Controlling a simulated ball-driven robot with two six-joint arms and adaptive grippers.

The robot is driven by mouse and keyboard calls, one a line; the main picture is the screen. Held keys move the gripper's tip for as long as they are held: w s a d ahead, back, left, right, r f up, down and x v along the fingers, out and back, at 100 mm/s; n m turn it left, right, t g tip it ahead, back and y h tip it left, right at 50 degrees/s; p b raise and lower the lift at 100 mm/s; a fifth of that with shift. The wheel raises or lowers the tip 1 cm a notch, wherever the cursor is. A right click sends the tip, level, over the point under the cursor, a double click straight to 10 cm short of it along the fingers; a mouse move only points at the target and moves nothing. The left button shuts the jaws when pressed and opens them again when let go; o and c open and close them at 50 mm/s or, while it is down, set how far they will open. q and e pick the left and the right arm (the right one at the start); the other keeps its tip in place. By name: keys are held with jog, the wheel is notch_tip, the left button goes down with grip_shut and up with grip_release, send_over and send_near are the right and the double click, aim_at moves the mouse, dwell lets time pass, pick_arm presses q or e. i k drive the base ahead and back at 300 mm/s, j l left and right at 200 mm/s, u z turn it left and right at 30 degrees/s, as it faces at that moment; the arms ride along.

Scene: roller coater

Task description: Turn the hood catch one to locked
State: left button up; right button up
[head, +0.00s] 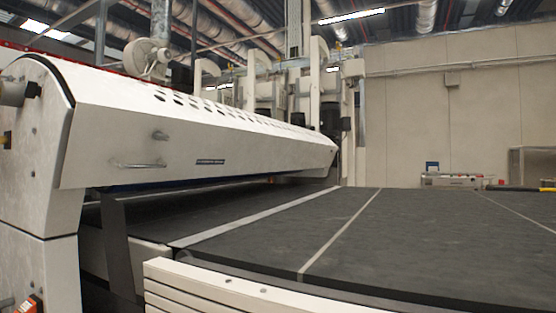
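The long white hood (215,140) of the roller coater slopes across the left half of the head view and looks closed over the dark belt. A small grey knob-like fitting (160,135) sits on its front face. It may be the hood catch, but it is too small to tell whether it is locked. A metal bar handle (138,165) is just below it, to the left. Neither of my grippers is in view.
The dark conveyor belt (400,240) runs out to the right, with pale stripes across it. A white slatted panel (200,290) stands in front of it. A white end housing (35,205) fills the left edge. An orange part (30,304) is cut off at lower left.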

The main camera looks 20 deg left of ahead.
aim_at(159, 134)
jog(key=u, duration=1.35)
jog(key=i+j+u, duration=0.2)
jog(key=i+u, duration=0.55)
jog(key=i+j, duration=0.05)
jog(key=i, duration=0.05)
